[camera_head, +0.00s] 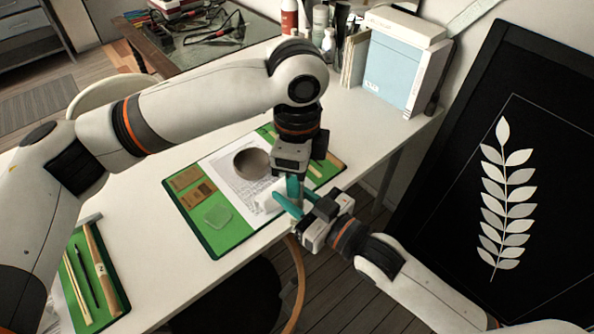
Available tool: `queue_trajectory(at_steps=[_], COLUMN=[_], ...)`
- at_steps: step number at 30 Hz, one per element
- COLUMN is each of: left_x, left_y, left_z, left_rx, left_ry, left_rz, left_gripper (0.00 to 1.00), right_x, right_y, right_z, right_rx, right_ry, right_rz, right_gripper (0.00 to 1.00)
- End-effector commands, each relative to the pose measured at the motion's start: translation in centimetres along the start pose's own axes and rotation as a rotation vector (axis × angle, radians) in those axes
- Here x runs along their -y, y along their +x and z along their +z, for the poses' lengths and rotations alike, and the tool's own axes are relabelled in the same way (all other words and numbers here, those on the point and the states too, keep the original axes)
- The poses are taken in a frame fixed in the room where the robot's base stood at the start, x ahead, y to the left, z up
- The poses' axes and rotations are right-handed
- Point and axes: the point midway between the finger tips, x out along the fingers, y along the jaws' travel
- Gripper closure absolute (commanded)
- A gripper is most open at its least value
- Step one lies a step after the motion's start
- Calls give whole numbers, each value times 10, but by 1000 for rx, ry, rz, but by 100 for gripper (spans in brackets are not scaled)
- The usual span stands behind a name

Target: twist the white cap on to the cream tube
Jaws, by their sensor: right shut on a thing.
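My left gripper (293,188) points straight down over the front right of the green mat. Its teal fingertips are close together, and what is between them is hidden, so I cannot tell whether it is open. My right gripper (292,204) comes in from the lower right, just below and touching or nearly touching the left one in the picture. Its teal fingers are shut on a small pale upright thing, apparently the cream tube (297,212), mostly hidden by the fingers. I cannot make out the white cap as a separate thing.
A green mat (218,238) on the white table (150,222) carries a printed sheet, a round brown-grey disc (251,164), brown cards (198,194) and a clear pale dish (217,215). Boxes and bottles stand behind.

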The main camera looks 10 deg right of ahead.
Motion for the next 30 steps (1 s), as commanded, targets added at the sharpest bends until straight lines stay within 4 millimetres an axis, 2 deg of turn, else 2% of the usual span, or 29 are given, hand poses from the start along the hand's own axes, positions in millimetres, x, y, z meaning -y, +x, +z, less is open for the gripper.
queue_trajectory(at_steps=[10, 21, 30], left_x=[0, 0, 0], left_y=[-4, -44, -45], left_z=[0, 0, 0], left_rx=[0, 0, 0], left_ry=[-1, -1, -8], left_rz=[1, 1, 0], left_gripper=[60, 60, 61], right_x=[0, 0, 0], right_y=[0, 0, 0], right_z=[0, 0, 0], right_rx=[1, 1, 1], right_ry=[0, 0, 0], right_rz=[0, 0, 0], right_gripper=[100, 100, 100])
